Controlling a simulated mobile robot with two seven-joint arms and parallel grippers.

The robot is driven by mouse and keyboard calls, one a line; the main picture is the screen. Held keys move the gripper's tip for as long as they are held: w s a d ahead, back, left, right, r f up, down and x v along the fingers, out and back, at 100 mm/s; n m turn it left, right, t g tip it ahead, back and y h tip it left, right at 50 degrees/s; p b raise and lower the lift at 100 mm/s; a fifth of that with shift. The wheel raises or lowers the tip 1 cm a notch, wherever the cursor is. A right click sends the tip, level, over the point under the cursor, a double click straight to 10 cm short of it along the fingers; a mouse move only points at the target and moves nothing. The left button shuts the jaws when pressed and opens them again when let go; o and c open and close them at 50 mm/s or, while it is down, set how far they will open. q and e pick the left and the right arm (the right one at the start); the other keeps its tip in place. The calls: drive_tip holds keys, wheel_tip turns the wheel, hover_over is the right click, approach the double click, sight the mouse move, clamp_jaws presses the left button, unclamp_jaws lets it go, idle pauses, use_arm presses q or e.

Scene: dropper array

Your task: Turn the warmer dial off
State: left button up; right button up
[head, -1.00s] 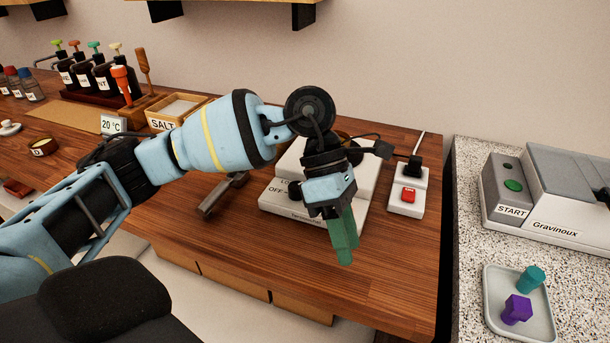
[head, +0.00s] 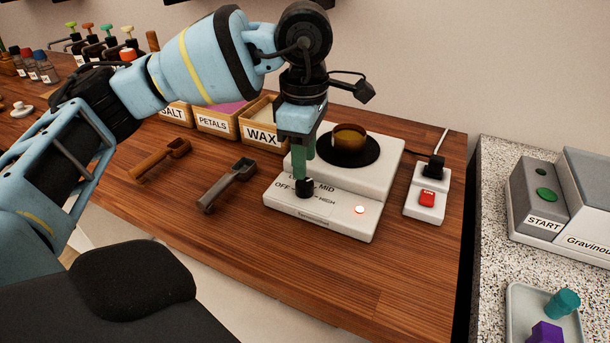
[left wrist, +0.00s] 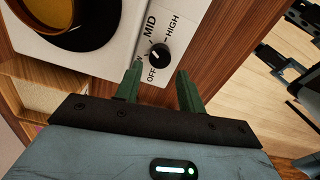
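The white warmer (head: 335,222) stands on the wooden bench. My left gripper (head: 303,171) points down at the dial. Its green fingers (left wrist: 160,70) are apart and empty, with the dial just beyond and between their tips. My right gripper is not in view.
An amber cup (head: 350,138) sits on the warmer's dark plate. A power strip with a red switch (head: 427,199) lies to the right. Two scoops (head: 228,185) and the WAX box (head: 262,128) are to the left. The bench front is clear.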

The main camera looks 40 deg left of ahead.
sight(305, 182)
use_arm(q)
wheel_tip(305, 182, down, 4)
drive_tip(key=shift+f, duration=0.45)
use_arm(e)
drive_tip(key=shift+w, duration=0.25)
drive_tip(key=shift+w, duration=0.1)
use_arm(q)
drive_tip(key=c, duration=0.7)
